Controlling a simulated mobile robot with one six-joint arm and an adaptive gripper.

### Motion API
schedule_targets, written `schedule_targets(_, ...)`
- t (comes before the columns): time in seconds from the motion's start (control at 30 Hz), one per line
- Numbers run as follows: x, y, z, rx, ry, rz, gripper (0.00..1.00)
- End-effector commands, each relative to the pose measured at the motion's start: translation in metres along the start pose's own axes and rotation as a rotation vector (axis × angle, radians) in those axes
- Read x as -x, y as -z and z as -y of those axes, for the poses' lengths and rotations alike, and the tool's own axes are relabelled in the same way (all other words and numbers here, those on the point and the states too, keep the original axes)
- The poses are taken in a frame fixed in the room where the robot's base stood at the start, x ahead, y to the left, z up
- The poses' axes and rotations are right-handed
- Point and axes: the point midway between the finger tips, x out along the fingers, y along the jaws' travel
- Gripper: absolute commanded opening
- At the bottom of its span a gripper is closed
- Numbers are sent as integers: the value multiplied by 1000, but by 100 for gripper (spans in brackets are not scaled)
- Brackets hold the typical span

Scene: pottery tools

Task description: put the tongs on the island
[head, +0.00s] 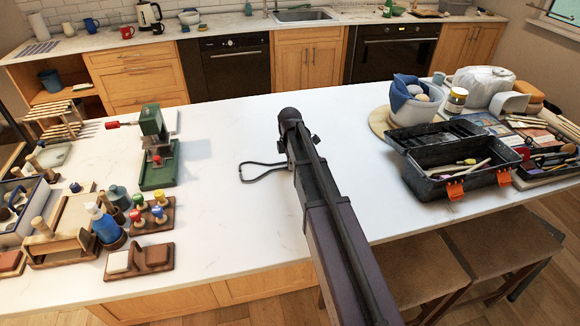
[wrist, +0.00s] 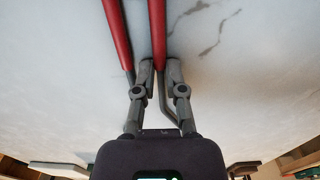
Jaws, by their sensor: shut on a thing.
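The tongs have red handles (wrist: 116,32) in the wrist view, one of them running between my fingertips. In the head view their dark, thin looped end (head: 262,170) shows just left of my gripper (head: 287,155); the red handles are hidden there behind my arm. My gripper (wrist: 160,66) is shut on the tongs at one handle. The tongs are over the white marble top of the island (head: 225,235), in its clear middle. I cannot tell whether they touch the top or hang slightly above it.
A green press (head: 157,165) and stamps on a wooden stand (head: 150,218) are on the left. A black open toolbox (head: 455,165) and a white pot with a blue cloth (head: 413,108) are on the right. Free room lies between them. Stools (head: 415,270) stand at the front right.

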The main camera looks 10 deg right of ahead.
Motion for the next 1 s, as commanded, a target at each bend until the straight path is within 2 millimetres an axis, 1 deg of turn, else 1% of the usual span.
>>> schedule_targets(0.33, -1, 0, 0, 0, 0, 0, 0)
schedule_targets(0.37, -2, 0, 0, 0, 0, 0, 18)
schedule_targets(0.4, -1, 0, 0, 0, 0, 0, 30)
schedule_targets(0.47, -1, 0, 0, 0, 0, 0, 47)
schedule_targets(0.5, -1, 0, 0, 0, 0, 0, 49)
schedule_targets(0.87, 0, 1, 0, 1, 0, 0, 49)
schedule_targets(1.0, 3, 1, 0, 1, 0, 0, 49)
